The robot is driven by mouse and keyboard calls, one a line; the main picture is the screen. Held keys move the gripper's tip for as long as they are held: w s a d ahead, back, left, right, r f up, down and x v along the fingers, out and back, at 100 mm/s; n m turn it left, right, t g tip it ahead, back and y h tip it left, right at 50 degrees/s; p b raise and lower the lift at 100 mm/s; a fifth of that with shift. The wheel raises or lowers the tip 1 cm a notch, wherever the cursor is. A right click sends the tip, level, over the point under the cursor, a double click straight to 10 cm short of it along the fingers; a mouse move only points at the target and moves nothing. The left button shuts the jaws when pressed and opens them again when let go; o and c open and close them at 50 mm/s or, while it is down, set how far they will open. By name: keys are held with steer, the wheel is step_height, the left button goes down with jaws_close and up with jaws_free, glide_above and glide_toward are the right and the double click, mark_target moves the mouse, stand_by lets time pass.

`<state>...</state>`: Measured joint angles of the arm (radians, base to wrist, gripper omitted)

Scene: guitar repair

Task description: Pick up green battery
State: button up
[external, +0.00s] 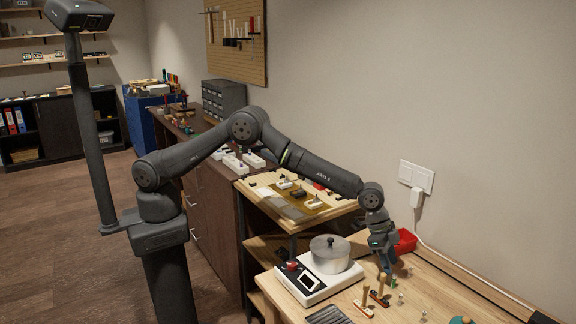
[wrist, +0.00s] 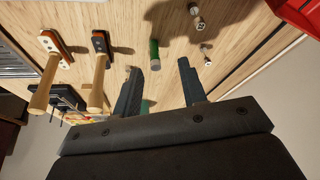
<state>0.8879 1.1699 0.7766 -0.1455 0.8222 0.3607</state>
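The green battery (wrist: 154,55) is a small cylinder with a pale end, on the wooden workbench (wrist: 165,14). In the wrist view it lies between and just beyond my fingertips. In the external view the small green battery (external: 394,283) is close beside my gripper (external: 387,268), low over the bench. My gripper also shows in the wrist view (wrist: 158,68), with its two fingers spread apart and nothing held between them. I cannot tell whether the fingers touch the battery.
Two wooden-handled tools (wrist: 98,75) stand left of the battery in the wrist view. Small metal pieces (wrist: 197,20) lie to the right, and a red bin (external: 405,240) stands behind my gripper. A hot plate with a lidded pot (external: 330,253) is to the left.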

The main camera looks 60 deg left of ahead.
mark_target(392, 287)
steer(key=shift+s+d+x, duration=0.15)
steer(key=shift+d+x, duration=0.05)
steer(key=shift+x, duration=1.25)
steer(key=shift+s+d+x, duration=0.15)
steer(key=shift+x, duration=1.3)
steer(key=shift+r, duration=0.1)
jaws_close()
